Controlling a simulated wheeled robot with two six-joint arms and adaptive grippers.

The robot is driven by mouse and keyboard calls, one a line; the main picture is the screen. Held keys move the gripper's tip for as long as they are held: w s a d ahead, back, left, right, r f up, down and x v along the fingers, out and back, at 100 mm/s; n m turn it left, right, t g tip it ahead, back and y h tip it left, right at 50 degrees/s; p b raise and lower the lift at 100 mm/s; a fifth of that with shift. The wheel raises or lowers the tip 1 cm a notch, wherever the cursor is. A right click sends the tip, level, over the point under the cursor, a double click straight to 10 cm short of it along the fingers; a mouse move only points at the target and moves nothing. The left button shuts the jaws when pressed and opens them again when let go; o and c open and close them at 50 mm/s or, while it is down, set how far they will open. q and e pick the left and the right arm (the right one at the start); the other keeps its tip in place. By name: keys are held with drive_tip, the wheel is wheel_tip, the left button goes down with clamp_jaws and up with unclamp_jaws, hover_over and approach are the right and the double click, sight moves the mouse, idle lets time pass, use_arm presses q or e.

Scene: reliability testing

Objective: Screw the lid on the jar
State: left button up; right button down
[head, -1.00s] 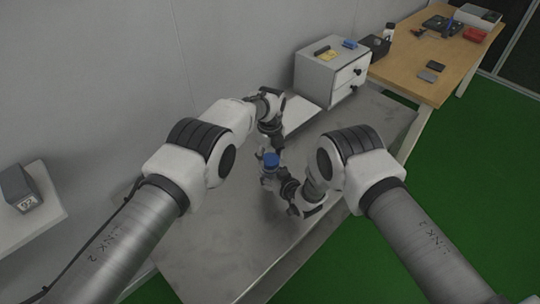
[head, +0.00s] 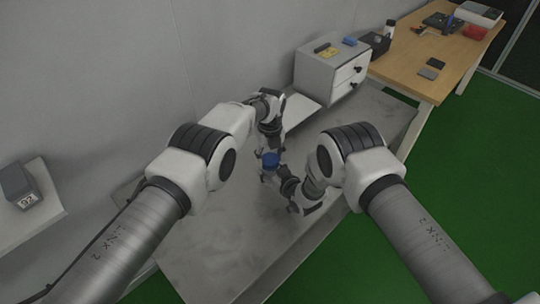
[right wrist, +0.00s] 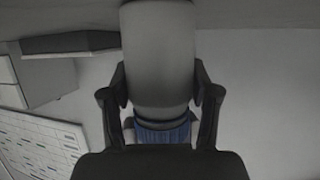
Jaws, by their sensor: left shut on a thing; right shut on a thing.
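The jar is a grey cylinder that shows upside down in the right wrist view (right wrist: 158,55), between the fingers of my right gripper (right wrist: 160,80). Its blue ribbed lid (right wrist: 165,134) sits against the jar's end. In the head view the blue lid (head: 270,160) is on top, above the table. My left gripper (head: 268,148) reaches the lid from behind and is shut at it; its fingertips are hard to make out. My right gripper (head: 275,177) is shut around the jar body, lower and from the front right. Whether a gap remains under the lid is unclear.
The grey table (head: 210,240) is clear around the grippers. A white drawer cabinet (head: 322,75) with small items on top stands behind. A wooden table (head: 410,60) with tools is at the back right. A wall shelf (head: 40,210) is at the left.

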use_arm(q)
drive_tip(key=m, duration=0.7)
drive_tip(key=shift+d, duration=0.1)
use_arm(e)
drive_tip(key=shift+f, duration=0.1)
use_arm(q)
drive_tip(key=o, duration=0.8)
drive_tip(key=shift+o, duration=0.2)
drive_tip(key=shift+c, duration=0.4)
